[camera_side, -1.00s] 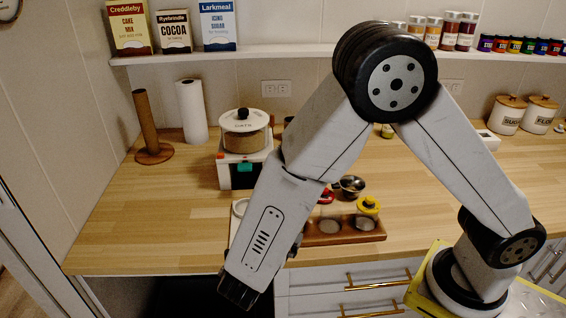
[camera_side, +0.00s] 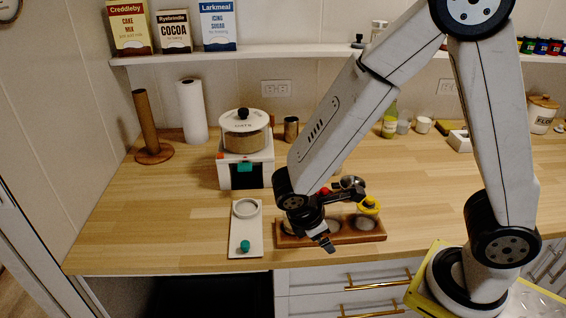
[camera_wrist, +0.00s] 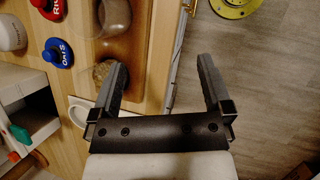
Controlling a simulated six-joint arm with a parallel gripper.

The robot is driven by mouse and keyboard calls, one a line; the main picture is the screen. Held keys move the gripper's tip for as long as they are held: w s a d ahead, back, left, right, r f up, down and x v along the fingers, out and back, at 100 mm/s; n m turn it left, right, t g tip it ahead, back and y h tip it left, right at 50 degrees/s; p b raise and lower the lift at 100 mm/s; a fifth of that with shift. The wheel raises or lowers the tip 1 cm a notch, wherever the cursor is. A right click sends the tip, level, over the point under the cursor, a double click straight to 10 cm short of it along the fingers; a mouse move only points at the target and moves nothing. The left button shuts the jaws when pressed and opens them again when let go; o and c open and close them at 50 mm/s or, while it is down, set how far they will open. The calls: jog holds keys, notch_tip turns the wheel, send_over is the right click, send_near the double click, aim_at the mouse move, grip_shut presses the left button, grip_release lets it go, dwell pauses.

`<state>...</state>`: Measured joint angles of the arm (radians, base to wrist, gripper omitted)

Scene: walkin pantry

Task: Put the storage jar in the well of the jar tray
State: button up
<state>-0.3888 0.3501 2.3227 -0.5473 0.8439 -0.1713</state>
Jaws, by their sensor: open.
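A lidded jar (camera_side: 246,141) with a white lid and black knob stands on a white box with a dark front (camera_side: 239,178). A long wooden tray (camera_side: 291,241) with round wells lies near the counter's front edge. Left of it lies a white tray (camera_side: 236,238) with one round ringed well and a green knob. I cannot tell which is the jar tray. My gripper (camera_side: 328,243) is above the wooden tray's left part, open and empty. In the wrist view my gripper (camera_wrist: 163,75) has fingers wide apart.
A paper roll (camera_side: 191,110) stands at back left. The counter's left front is clear.

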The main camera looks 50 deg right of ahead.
jog(key=d+r+m+t+y, duration=0.1)
jog(key=m, duration=0.3)
jog(key=d+r+m+t+y, duration=0.1)
jog(key=m+y, duration=0.1)
jog(key=m, duration=0.1)
jog(key=d+r+m+t+y, duration=0.1)
jog(key=m+y, duration=0.1)
jog(key=m, duration=0.2)
jog(key=shift+w+d+r+m+t, duration=0.25)
jog(key=shift+w+d+m+t, duration=0.05)
jog(key=shift+w+d+t, duration=0.1)
